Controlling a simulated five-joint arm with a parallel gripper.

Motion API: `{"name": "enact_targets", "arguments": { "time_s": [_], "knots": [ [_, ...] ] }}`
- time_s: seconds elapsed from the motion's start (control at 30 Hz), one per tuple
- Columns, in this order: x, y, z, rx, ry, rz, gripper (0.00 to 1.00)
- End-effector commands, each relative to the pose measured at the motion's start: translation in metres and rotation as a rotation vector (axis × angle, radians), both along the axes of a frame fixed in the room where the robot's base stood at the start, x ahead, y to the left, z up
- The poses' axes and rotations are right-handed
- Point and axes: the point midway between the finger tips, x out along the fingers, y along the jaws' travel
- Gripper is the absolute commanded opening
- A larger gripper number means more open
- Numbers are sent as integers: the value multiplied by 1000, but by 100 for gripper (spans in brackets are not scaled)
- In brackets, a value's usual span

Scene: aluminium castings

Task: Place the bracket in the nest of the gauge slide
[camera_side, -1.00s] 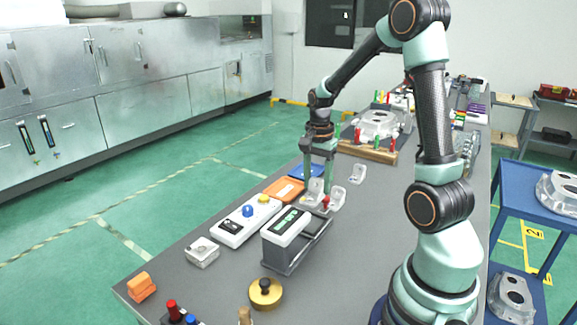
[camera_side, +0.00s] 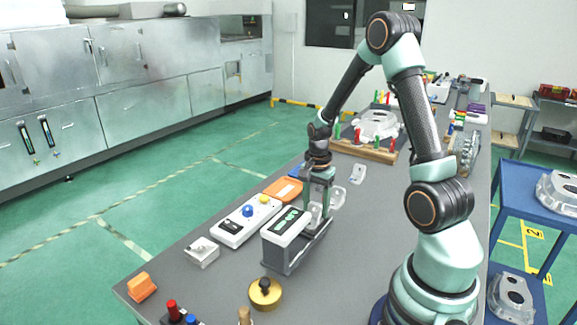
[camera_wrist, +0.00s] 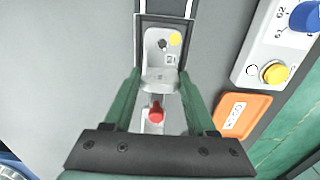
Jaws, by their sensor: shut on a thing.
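My gripper (camera_side: 319,208) is shut on a pale grey bracket (camera_side: 314,212), just behind the gauge display. In the wrist view, the bracket (camera_wrist: 160,78) lies between the fingertips of my gripper (camera_wrist: 161,82), its holed plate toward the top. The dark gauge slide (camera_side: 303,250) runs beside the display box (camera_side: 287,226); its dark frame (camera_wrist: 137,40) surrounds the plate in the wrist view. A red knob (camera_wrist: 156,112) shows between my fingers. I cannot tell whether the bracket touches the nest, which is largely hidden.
Other pale brackets stand just right of my gripper (camera_side: 338,198) and farther back (camera_side: 358,174). A wooden fixture (camera_side: 365,151) is behind. A brass weight (camera_side: 265,293) stands in front.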

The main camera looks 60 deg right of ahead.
Motion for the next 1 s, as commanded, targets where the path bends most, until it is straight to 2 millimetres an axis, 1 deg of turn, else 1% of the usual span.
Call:
{"name": "enact_targets", "arguments": {
  "time_s": [0.03, 0.07, 0.1, 0.13, 0.43, 0.57, 0.67, 1.0],
  "knots": [
    [0, 0, -2, 1, 1, 0, 0],
    [0, 0, -1, 0, 1, 0, 68],
    [0, 0, -1, 0, 0, 0, 84],
    [0, 0, -1, 0, 0, 0, 87],
    [0, 0, 0, 0, 0, 0, 87],
    [1, 0, 8, -2, -2, 0, 87],
    [1, -1, 22, -3, -4, 0, 87],
    [1, -1, 91, -3, -5, 0, 87]
  ]
}}
